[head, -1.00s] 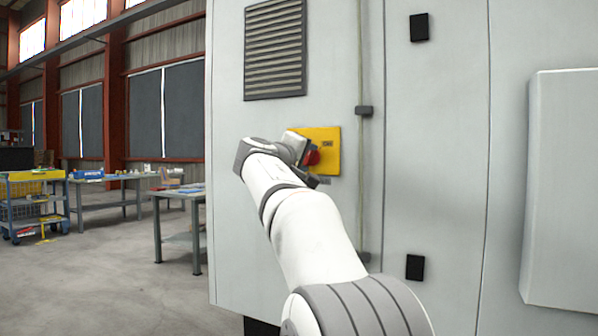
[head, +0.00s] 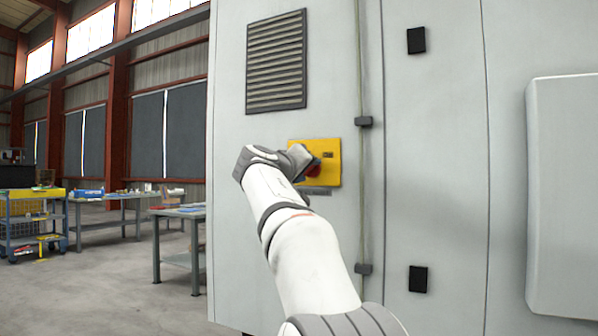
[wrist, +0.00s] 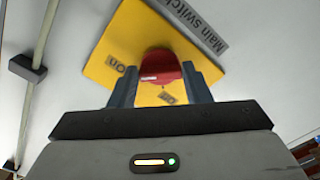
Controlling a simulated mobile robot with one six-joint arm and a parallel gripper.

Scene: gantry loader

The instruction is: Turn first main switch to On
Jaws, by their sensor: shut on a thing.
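The main switch is a red knob (wrist: 162,68) on a yellow plate (wrist: 118,38) on the grey cabinet. A "Main switch" label (wrist: 202,36) lies beside the plate in the wrist view. An "On" label (wrist: 116,64) shows left of the knob, and another small label (wrist: 166,97) is partly legible below it. My gripper (wrist: 162,80) has its two fingers on either side of the knob and is shut on it. The plate looks tilted relative to my gripper. In the head view, my gripper (head: 312,168) covers much of the red knob (head: 314,173) on the yellow plate (head: 328,152).
The cabinet (head: 430,160) fills the middle and right, with a vent grille (head: 276,62) above the switch and a rod with brackets (head: 363,122) to its right. Workbenches (head: 180,212) and a blue cart (head: 30,225) stand at left, with open floor before them.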

